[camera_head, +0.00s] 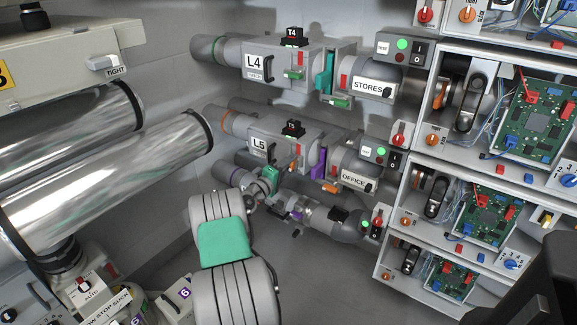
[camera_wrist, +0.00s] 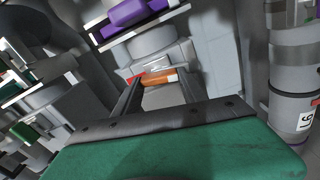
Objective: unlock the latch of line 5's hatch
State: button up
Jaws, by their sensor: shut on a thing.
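Line 5's grey housing (camera_head: 259,143), marked L5, has a black handle and a black T5 block (camera_head: 292,129) on top. A small orange latch (camera_head: 294,165) shows low on its front, with a red piece beside it. In the wrist view the orange latch (camera_wrist: 160,78) lies between the fingertips of my gripper (camera_wrist: 157,84), which is shut on it. The red piece (camera_wrist: 136,82) shows just left of it. In the head view my arm hides most of the fingers. The latch's far side and its catch are hidden.
Line 4's housing (camera_head: 255,62) is above, line 6's pipe (camera_head: 320,215) below. A purple plate (camera_head: 319,163) and the OFFICE pipe (camera_head: 353,178) are right of line 5. Shelves with circuit boards (camera_head: 483,205) stand at right, shiny tubes (camera_head: 100,170) at left.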

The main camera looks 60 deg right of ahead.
jog(key=shift+f+n, duration=0.1)
jog(key=shift+n, duration=1)
jog(key=o, duration=1.4)
jog(key=shift+c, duration=0.2)
jog(key=w+a+p, duration=0.1)
jog(key=a, duration=0.6)
jog(key=shift+w+a+p, duration=0.15)
jog(key=shift+a+p, duration=0.2)
